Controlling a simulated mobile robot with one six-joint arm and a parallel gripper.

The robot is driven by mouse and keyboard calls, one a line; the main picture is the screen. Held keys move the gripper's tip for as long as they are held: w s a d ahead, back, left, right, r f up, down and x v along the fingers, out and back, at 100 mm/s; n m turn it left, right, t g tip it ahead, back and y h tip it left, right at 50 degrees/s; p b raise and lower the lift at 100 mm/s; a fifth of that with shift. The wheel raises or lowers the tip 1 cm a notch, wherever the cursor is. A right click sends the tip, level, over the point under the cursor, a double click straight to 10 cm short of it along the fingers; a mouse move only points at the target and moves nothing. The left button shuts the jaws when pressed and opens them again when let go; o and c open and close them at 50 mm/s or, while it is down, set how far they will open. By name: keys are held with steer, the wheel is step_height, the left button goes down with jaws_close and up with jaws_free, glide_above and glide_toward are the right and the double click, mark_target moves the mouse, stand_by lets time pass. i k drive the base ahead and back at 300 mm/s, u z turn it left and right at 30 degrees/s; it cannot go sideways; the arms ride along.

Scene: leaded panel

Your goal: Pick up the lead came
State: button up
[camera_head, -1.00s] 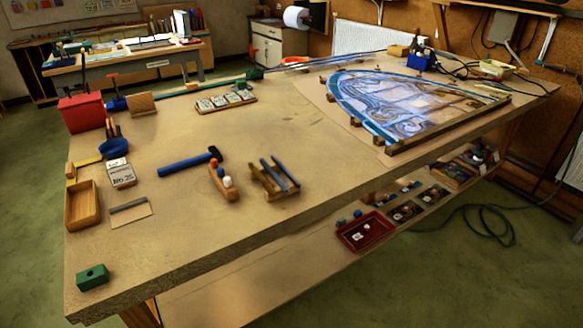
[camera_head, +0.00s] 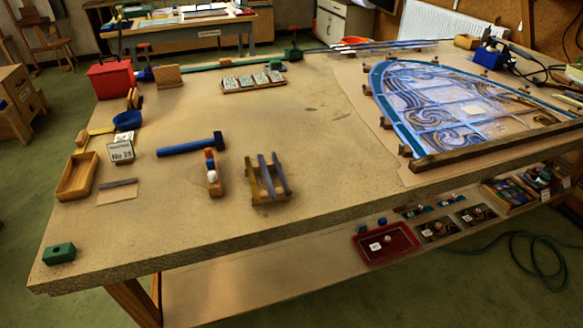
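Long thin grey strips (camera_head: 375,46), which look like lead came, lie along the far edge of the big workbench (camera_head: 330,205). Two dark grey bars (camera_head: 271,172) rest across a small wooden rack (camera_head: 256,193) near the middle of the front edge. A short grey strip (camera_head: 119,182) lies on a tan card at the left. I cannot tell for sure which of these is the lead came the task names. My gripper is not in view.
A blue hammer (camera_head: 190,146), a wooden tray (camera_head: 77,177), a green block (camera_head: 59,253) and a red box (camera_head: 110,80) stand on the left half. The leaded panel (camera_head: 460,105) fills the right. Bare benchtop lies between. A cable (camera_head: 535,258) lies on the floor.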

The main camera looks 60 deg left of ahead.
mark_target(283, 180)
steer(key=u, duration=0.2)
steer(key=i, duration=0.9)
steer(key=u, duration=0.85)
steer(key=k, duration=0.15)
steer(key=u, duration=2.1)
steer(key=k, duration=0.35)
steer(key=u, duration=0.1)
